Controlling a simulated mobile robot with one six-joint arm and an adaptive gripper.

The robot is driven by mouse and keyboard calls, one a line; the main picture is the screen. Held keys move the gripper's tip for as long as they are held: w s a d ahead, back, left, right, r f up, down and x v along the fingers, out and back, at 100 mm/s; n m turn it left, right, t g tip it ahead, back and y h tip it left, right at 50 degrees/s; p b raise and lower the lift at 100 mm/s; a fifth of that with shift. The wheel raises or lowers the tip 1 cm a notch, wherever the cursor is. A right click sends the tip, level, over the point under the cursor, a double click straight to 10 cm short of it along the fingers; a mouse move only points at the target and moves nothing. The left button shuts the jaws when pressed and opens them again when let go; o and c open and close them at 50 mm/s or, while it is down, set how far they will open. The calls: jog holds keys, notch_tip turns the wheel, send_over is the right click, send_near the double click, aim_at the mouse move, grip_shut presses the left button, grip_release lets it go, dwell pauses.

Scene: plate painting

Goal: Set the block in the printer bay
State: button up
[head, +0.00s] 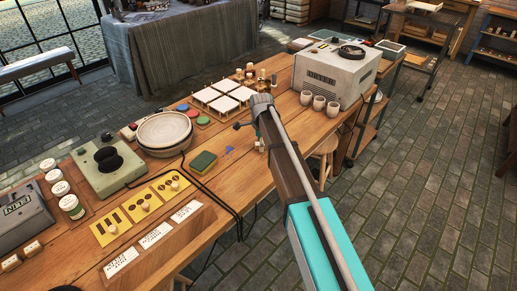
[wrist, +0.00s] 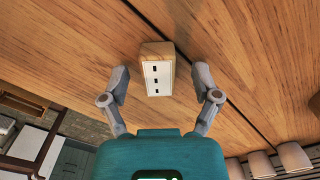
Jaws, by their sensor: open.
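In the wrist view, a small wooden block (wrist: 157,68) with a white face and three dark marks is in front of the wooden table top. My gripper (wrist: 161,76) is open, with one finger on each side of the block and a gap showing on both sides. In the head view my gripper (head: 252,125) is over the table, partly covered by my own arm, and I cannot make out the block there. A green machine (head: 95,178) with a black round part stands at the left. I cannot tell for sure which thing is the printer bay.
White tiles (head: 222,103) on a rack stand behind my gripper. Several cups (head: 319,103) and a white boxy machine (head: 318,72) are to the right. Stacked plates (head: 163,128), a green sponge (head: 203,161) and yellow cards (head: 110,226) lie to the left. A dark cable crosses the table.

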dwell(0.5)
jog(key=c, duration=1.1)
jog(key=shift+o, duration=0.2)
jog(key=shift+r, duration=0.15)
notch_tip(320, 180, up, 3)
jog(key=p, duration=0.3)
jog(key=s+r+p, duration=0.9)
jog(key=s+p, duration=0.1)
jog(key=s, duration=0.4)
jog(key=shift+a+r, duration=0.35)
jog(key=shift+a, duration=0.1)
